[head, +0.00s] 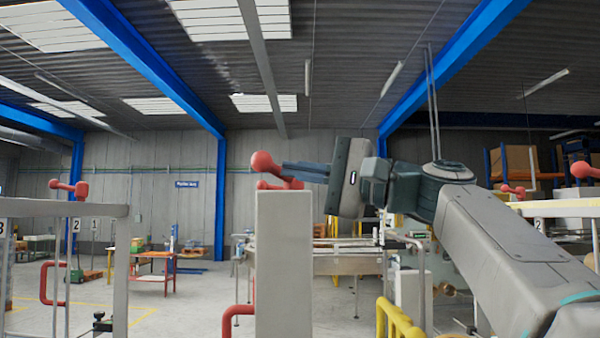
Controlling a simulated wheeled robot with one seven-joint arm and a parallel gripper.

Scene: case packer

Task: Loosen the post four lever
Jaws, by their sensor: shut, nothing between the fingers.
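A red lever (263,162) with a round knob sits at the top of a grey post (284,265) in the middle of the head view. My gripper (287,168) is shut, with nothing held. Its fingers point left and lie just behind or against the lever's knob end; I cannot tell whether they touch. The lever's lower part shows just above the post top. Other red levers stand at the left (68,187) and at the right (585,170). No number is readable on the middle post.
A grey frame (60,208) stands at the left. A yellow rail (397,318) is at the bottom right of the middle post. A conveyor (345,262) and a red-framed table (155,270) stand farther back. Open floor lies to the left.

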